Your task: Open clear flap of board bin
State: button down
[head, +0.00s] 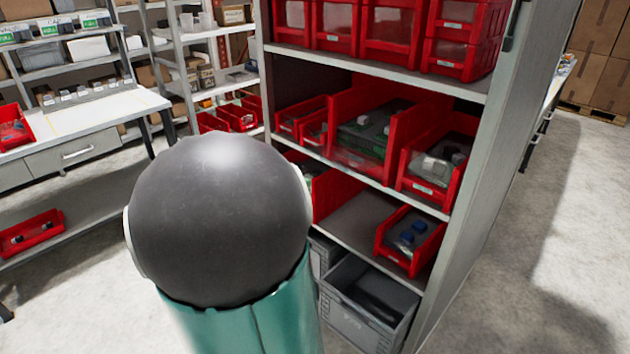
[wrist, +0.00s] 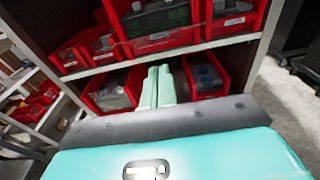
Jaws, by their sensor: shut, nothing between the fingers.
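The board bin is a large red bin holding green circuit boards on the middle shelf of the cabinet. Its red wall (head: 405,130) shows in the head view, with a clear flap (head: 355,160) across its lower front. In the wrist view the clear flap (wrist: 160,42) crosses the bin's front near the top of the picture and looks closed. My gripper (wrist: 158,70) has its pale green fingers together and empty. They point toward the lower shelf, below the board bin, between two red bins. In the head view my arm hides the gripper.
A red bin (head: 462,150) stands right of the board bin, and small red bins (head: 300,112) stand left. Below are a bin with blue parts (head: 440,232) and a grey crate (head: 350,325). The cabinet's side panel (head: 500,170) bounds the right; open floor (head: 560,240) lies beyond.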

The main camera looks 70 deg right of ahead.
jog(key=shift+w+v, duration=0.25)
jog(key=shift+v, duration=0.95)
jog(key=shift+s+d+r, duration=0.1)
jog(key=w+a+m+t+y, duration=0.2)
jog(key=a+m+t+y, duration=0.2)
jog(key=a, duration=1)
jog(key=w+a+m+t+y, duration=0.3)
jog(key=a+y, duration=0.3)
jog(key=a, duration=0.8)
jog(key=w+a+m+t+y, duration=0.3)
jog(key=a+m+t+y, duration=0.2)
jog(key=a, duration=0.9)
jog(key=shift+w+a+f+m+y, duration=0.2)
jog(key=shift+a+f+m+y, duration=0.1)
jog(key=shift+m, duration=0.3)
